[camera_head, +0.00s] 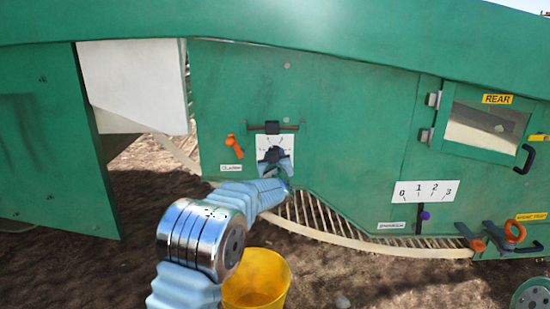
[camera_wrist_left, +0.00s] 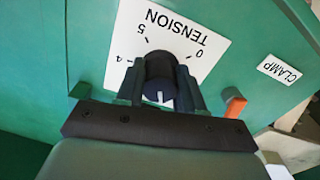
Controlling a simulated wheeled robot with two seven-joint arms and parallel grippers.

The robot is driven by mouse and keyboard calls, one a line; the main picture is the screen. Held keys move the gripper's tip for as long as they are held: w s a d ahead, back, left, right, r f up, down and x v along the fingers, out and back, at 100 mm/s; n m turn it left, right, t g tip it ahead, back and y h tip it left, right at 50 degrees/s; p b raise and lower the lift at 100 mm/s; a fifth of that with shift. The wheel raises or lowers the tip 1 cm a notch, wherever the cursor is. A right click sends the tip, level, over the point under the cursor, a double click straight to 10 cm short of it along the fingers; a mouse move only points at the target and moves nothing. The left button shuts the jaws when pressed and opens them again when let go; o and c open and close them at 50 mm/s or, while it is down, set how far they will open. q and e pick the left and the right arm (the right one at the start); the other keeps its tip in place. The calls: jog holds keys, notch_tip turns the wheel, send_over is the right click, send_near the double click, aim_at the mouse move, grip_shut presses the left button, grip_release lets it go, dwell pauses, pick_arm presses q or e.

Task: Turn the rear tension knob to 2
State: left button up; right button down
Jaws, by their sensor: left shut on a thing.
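The tension knob (camera_wrist_left: 160,66) is dark and round, on a white plate (camera_wrist_left: 205,28) marked TENSION, which appears upside down in the left wrist view. The digits 0, 4 and 5 show; the others are hidden. A white pointer line on the knob points to the bottom of that picture, between my fingers. My left gripper (camera_wrist_left: 160,88) is shut on the knob, one finger on each side. In the head view my left gripper (camera_head: 273,157) covers most of the knob, in front of the plate (camera_head: 278,142). My right gripper is not in view.
An orange clamp handle (camera_head: 231,141) is left of the plate; a black latch (camera_head: 272,127) sits above it. A yellow bucket (camera_head: 256,280) stands below my arm. To the right are a 0–3 scale (camera_head: 426,191) with a purple-knobbed lever (camera_head: 425,215) and a REAR-labelled window (camera_head: 485,128).

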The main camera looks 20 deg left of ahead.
pick_arm(q)
jog(key=shift+f, duration=0.2)
jog(key=o, duration=1)
jog(key=shift+r, duration=0.1)
jog(key=shift+o, duration=0.2)
jog(key=shift+s, duration=0.1)
jog(key=v, duration=1.3)
jog(key=shift+s, duration=0.3)
jog(key=shift+d, duration=0.1)
